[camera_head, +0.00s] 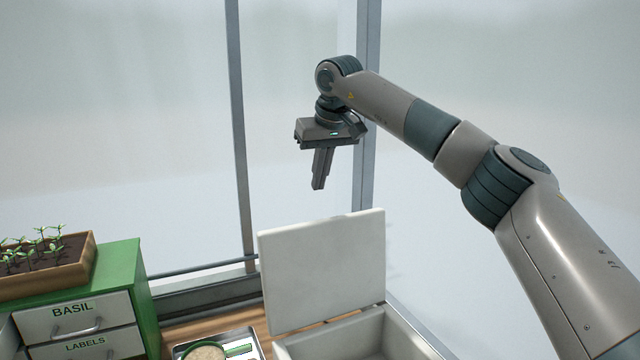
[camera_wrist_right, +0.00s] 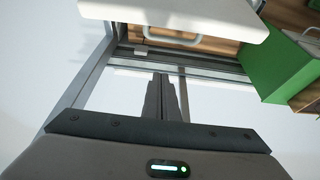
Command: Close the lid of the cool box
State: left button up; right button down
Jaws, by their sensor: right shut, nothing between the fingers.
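The cool box (camera_head: 398,335) is a pale box at the bottom of the head view, partly cut off by the frame edge. Its white lid (camera_head: 325,265) stands open, nearly upright, at the back of the box. My right gripper (camera_head: 318,188) is shut and empty, pointing down, above the lid's top edge and apart from it. In the right wrist view, the shut fingers (camera_wrist_right: 166,98) show in the middle, and the lid (camera_wrist_right: 180,14) shows at the top with a handle (camera_wrist_right: 170,38) below it. My left gripper is in neither view.
A green drawer cabinet (camera_head: 140,285) marked BASIL and LABELS stands at the left, with a planter of seedlings (camera_head: 50,278) on top. A metal tray (camera_head: 256,346) holding a round dish lies left of the box. Window posts (camera_head: 240,140) rise behind.

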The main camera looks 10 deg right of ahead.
notch_tip(320, 180, down, 8)
jog(key=p, duration=0.5)
jog(key=shift+s+f, duration=0.2)
jog(key=shift+s, duration=0.05)
jog(key=shift+s, duration=0.1)
dwell(0.4)
